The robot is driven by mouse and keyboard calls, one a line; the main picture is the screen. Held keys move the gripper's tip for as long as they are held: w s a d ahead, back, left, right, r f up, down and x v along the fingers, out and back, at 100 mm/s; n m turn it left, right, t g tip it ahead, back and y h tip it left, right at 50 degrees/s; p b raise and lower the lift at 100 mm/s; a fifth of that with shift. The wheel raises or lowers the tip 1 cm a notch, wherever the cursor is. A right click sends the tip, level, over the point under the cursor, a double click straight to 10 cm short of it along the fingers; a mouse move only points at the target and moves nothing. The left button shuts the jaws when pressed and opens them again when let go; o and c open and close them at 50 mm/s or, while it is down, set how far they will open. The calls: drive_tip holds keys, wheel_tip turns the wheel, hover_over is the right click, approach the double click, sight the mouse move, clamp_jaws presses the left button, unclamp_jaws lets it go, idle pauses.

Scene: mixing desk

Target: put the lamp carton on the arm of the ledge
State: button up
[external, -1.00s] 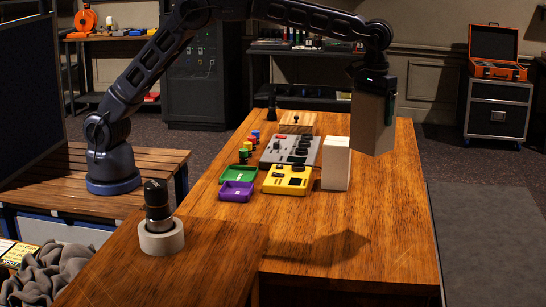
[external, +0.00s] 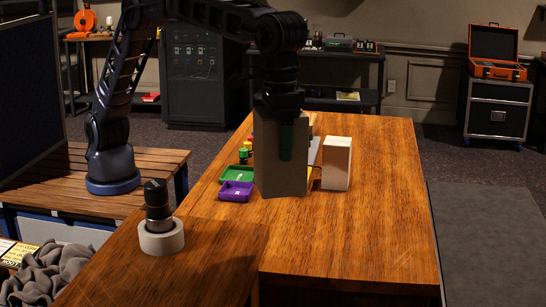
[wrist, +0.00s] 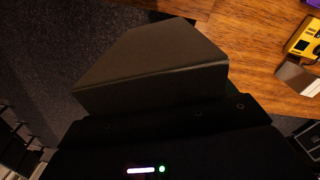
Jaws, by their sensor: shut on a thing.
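The lamp carton (external: 268,180), a tall grey-brown box, hangs upright below my gripper (external: 286,140). My gripper is shut on it, one dark green finger showing across its near face. In the external view the carton hides most of the mixing gear behind it; its height above the wood is hard to tell. In the wrist view the carton (wrist: 150,65) fills the middle, dark. The wooden ledge (external: 370,230) has a long main part and a nearer arm (external: 120,270) at the lower left.
A dark cylinder (external: 158,203) stands in a white ring (external: 161,240) on the arm. A white box (external: 336,163), a purple tray (external: 237,191) and a green tray (external: 233,174) stand on the main part. The front right of the main part is clear.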

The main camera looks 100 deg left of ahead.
drive_tip(key=s+d+r+m, duration=0.2)
drive_tip(key=s+d, duration=0.9)
drive_tip(key=s, duration=0.3)
drive_tip(key=s+d+r+m, duration=0.1)
drive_tip(key=s+d+m, duration=0.2)
drive_tip(key=s+d, duration=1)
wheel_tip(320, 180, down, 19)
drive_tip(key=s+a, duration=0.1)
drive_tip(key=a, duration=0.1)
drive_tip(key=shift+s+a, duration=0.15)
drive_tip(key=shift+s, duration=0.2)
drive_tip(key=o, duration=0.9)
drive_tip(key=shift+o, duration=0.2)
